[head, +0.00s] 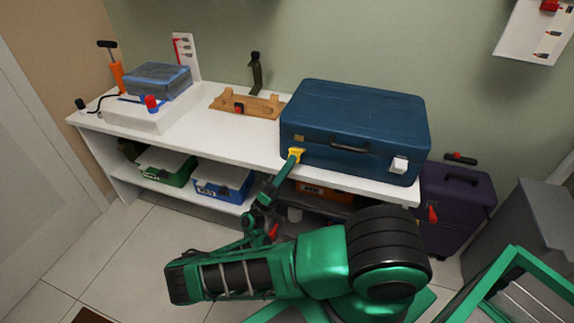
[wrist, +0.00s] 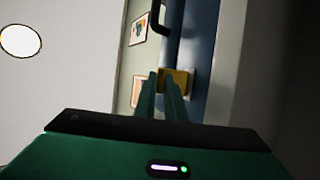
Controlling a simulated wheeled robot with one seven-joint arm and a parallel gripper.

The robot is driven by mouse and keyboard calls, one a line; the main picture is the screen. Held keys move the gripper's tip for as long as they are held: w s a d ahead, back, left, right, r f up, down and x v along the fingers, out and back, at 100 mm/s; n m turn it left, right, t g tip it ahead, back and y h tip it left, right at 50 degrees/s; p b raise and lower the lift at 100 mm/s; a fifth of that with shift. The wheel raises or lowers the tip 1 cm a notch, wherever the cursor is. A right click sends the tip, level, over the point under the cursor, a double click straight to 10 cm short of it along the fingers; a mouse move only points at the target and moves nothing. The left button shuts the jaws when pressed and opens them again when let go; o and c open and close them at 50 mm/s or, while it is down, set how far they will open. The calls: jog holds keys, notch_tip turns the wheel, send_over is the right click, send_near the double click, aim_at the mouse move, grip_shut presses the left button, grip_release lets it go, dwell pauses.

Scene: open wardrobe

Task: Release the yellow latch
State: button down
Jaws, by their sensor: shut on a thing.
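A blue suitcase (head: 355,125) lies flat and closed on the right part of the white bench, with a dark handle (head: 350,146) on its front. The yellow latch (head: 296,153) is on the left of its front face. It also shows in the wrist view (wrist: 177,80), on the blue front. My gripper (head: 292,161) reaches up from below to the latch. In the wrist view the two green fingers (wrist: 164,82) are close together, shut on the latch, and cover part of it. A white latch (head: 399,164) sits on the right of the suitcase front.
The white bench (head: 225,137) carries a wooden block (head: 245,104) and a blue box (head: 157,82) to the left of the suitcase. A green bin (head: 166,168) and a blue bin (head: 222,184) stand on the shelf below. A purple case (head: 457,205) stands at the right.

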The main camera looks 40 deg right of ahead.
aim_at(290, 154)
jog(key=shift+d+f, duration=0.1)
jog(key=c, duration=1.8)
grip_release()
jog(key=shift+r, duration=0.3)
notch_tip(290, 154, up, 4)
jog(key=shift+f, duration=0.2)
jog(key=o, duration=1.3)
jog(key=a+r, duration=0.1)
jog(key=a, duration=0.1)
jog(key=s+a+r, duration=0.1)
jog(key=a, duration=0.1)
jog(key=a+r, duration=0.2)
jog(key=shift+s+a, duration=0.2)
jog(key=shift+a, duration=0.05)
jog(key=a+r, duration=0.1)
jog(key=s+a+r, duration=0.1)
jog(key=a, duration=0.1)
jog(key=shift+s+a, duration=0.2)
jog(key=shift+a, duration=0.05)
jog(key=c, duration=1.3)
jog(key=shift+s+a+r, duration=0.2)
jog(key=shift+a+r, duration=0.25)
jog(key=shift+a, duration=0.2)
